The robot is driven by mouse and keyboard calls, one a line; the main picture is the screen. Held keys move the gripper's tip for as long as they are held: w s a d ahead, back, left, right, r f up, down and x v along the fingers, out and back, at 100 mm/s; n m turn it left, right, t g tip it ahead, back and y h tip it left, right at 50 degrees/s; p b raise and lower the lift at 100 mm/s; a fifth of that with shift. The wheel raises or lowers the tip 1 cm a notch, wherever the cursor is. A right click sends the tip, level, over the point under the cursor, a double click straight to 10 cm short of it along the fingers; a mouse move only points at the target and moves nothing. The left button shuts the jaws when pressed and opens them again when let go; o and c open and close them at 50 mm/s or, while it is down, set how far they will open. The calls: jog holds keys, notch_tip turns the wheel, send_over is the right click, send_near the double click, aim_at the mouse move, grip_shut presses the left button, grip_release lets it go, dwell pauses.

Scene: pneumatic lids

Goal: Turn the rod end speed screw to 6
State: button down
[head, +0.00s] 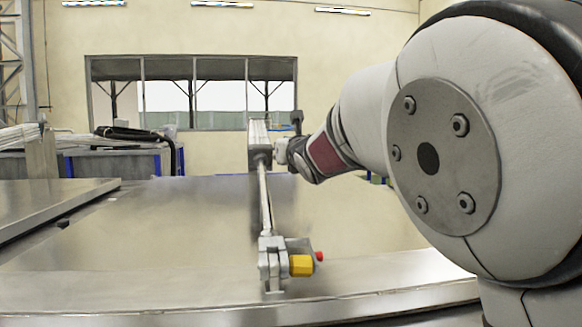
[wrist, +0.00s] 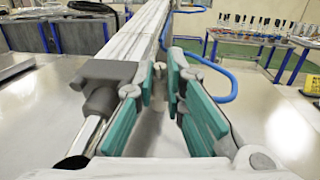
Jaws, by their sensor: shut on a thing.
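The pneumatic cylinder (head: 258,133) shows in the head view; its rod (head: 265,200) runs down to a clevis bracket (head: 272,262) on the metal lid. In the wrist view the cylinder's pale barrel (wrist: 140,40) ends in a dark grey rod-end block (wrist: 105,85). My gripper (wrist: 168,77), with teal finger pads, is shut on the rod end speed screw at the side of this block. The screw is small and mostly hidden between the fingertips; its setting cannot be read. In the head view my gripper (head: 282,151) is beside the block, right of it.
The broad metal lid (head: 150,225) lies below. A yellow part (head: 302,265) with a red knob (head: 319,256) sits by the bracket. A blue hose (wrist: 232,80) curves right of the fingers. Workbenches (wrist: 255,38) stand behind at right.

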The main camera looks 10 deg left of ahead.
jog(key=shift+s+a+f+m+t+h+b, duration=0.15)
jog(key=shift+m+h+b, duration=0.4)
jog(key=shift+b, duration=1.05)
jog(key=shift+a+f+m+t+h+b, duration=0.2)
jog(key=shift+m+h+b, duration=0.35)
jog(key=shift+b, duration=1)
jog(key=shift+r+m+t+h+b, duration=0.2)
jog(key=shift+m+h+b, duration=0.35)
jog(key=shift+b, duration=0.4)
jog(key=shift+r+m+t+h+b, duration=0.2)
jog(key=shift+m+h+b, duration=0.15)
jog(key=shift+h+b, duration=0.5)
jog(key=c, duration=1.9)
grip_release()
jog(key=shift+c, duration=0.2)
jog(key=shift+n+y+p, duration=0.3)
jog(key=shift+y+p, duration=0.1)
jog(key=shift+p, duration=0.15)
jog(key=y+p, duration=0.1)
jog(key=p, duration=0.1)
jog(key=n+p, duration=0.1)
jog(key=p, duration=0.1)
jog(key=shift+d+r+g+y, duration=0.2)
jog(key=shift+d+g+y, duration=0.05)
jog(key=shift+g+y, duration=0.15)
jog(key=shift+n+y+p, duration=0.5)
jog(key=shift+p, duration=0.35)
